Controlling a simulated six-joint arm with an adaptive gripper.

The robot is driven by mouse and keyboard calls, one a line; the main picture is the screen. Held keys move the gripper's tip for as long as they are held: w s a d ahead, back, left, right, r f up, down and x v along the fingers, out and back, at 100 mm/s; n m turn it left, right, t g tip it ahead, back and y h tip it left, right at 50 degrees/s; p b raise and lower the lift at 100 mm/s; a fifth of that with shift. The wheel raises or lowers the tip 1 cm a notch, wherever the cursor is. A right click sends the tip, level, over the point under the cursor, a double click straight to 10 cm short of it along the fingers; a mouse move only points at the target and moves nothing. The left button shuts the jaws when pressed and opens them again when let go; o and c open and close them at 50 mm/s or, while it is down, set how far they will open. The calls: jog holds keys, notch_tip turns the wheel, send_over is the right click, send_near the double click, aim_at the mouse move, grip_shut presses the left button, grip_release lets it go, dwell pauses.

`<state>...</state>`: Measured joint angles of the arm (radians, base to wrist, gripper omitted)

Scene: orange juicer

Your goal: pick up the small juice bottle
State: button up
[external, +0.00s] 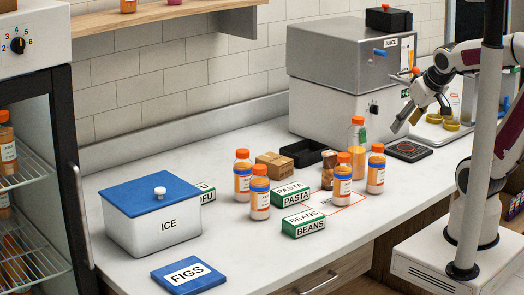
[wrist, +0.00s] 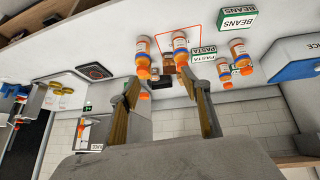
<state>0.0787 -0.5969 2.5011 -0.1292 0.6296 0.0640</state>
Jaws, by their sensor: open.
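Several small juice bottles with orange caps and white-and-blue labels stand upright on the counter: a front-right one (external: 342,186), one right of it (external: 376,174), and a left pair, the nearer bottle (external: 260,198) and the farther bottle (external: 242,181). A taller, clearer bottle (external: 358,150) with an orange cap and green tag stands behind the right pair. My gripper (external: 407,120) is open and empty, above the counter to the right of the bottles. In the wrist view, two bottles (wrist: 142,52) (wrist: 180,46) show beyond my open fingers (wrist: 165,88), touching neither.
Pasta (external: 292,194) and beans (external: 304,221) boxes stand among the bottles. A cardboard box (external: 273,166) and black tray (external: 305,152) lie behind. The juicer (external: 345,95) stands at the back, with a dark pad (external: 408,150) in front. The ice bin (external: 152,226) is left.

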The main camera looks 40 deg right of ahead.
jog(key=w+d+f+n+t, duration=0.1)
jog(key=w+d+f+t, duration=0.2)
jog(key=w, duration=0.6)
jog(key=w+d+f+t, duration=0.1)
jog(key=w+d+f, duration=0.1)
jog(key=w+d, duration=0.5)
jog(key=w+a+f+t+y, duration=0.2)
jog(key=w+a+f+y, duration=0.1)
jog(key=w+a+f, duration=0.15)
jog(key=s+a+f+n+t+y, duration=0.1)
jog(key=s+a+f+n+y, duration=0.3)
jog(key=s+n+y, duration=0.3)
jog(key=shift+a+f+t+y, duration=0.2)
jog(key=shift+f+t+y, duration=0.2)
jog(key=shift+f+y, duration=0.55)
jog(key=shift+x, duration=1.3)
